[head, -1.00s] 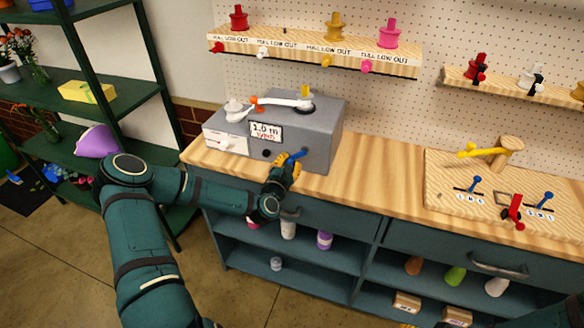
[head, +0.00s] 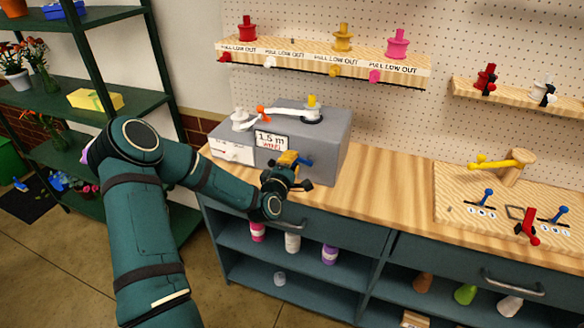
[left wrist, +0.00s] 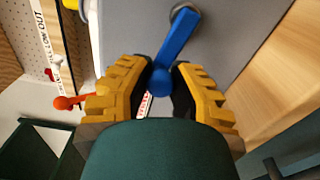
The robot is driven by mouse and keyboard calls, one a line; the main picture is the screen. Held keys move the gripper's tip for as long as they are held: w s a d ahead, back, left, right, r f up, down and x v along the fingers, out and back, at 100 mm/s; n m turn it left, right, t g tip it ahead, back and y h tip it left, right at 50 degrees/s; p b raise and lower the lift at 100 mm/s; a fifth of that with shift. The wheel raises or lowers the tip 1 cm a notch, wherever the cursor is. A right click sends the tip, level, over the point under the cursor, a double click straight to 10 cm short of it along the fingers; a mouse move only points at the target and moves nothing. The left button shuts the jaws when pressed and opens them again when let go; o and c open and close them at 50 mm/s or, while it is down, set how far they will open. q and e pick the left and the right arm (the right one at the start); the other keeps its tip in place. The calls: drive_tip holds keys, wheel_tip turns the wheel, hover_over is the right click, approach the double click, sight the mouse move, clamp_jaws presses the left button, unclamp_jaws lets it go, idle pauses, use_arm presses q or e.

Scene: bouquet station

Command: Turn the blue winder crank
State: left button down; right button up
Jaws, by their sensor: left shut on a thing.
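The grey winder box (head: 328,145) stands on the wooden counter, with a display (head: 271,141) on its front that reads 1.5 m over red lettering. The blue crank (head: 304,161) is low on the front face, partly hidden by my left gripper (head: 291,168). In the left wrist view the crank's blue arm (left wrist: 179,36) runs down and left from a round grey hub (left wrist: 184,10). My left gripper (left wrist: 161,88) is shut on the crank's knob end, between its yellow-backed fingers. My right gripper is not in view.
A white arm and orange knob (head: 263,114) lie over the box top. A shelf of spools (head: 320,62) hangs above. A lever board (head: 450,190) stands at right, with bare counter (head: 385,180) between. A drawer handle (head: 512,284) sticks out below.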

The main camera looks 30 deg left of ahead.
use_arm(q)
drive_tip(key=shift+r+m+b, duration=0.35)
drive_tip(key=shift+r+m, duration=0.05)
drive_tip(key=shift+m, duration=0.5)
drive_tip(key=c, duration=0.8)
unclamp_jaws()
drive_tip(key=shift+s, duration=0.1)
drive_tip(key=shift+s+d, duration=0.15)
drive_tip(key=shift+s, duration=0.15)
drive_tip(key=v, duration=1.1)
drive_tip(key=shift+s+d, duration=0.1)
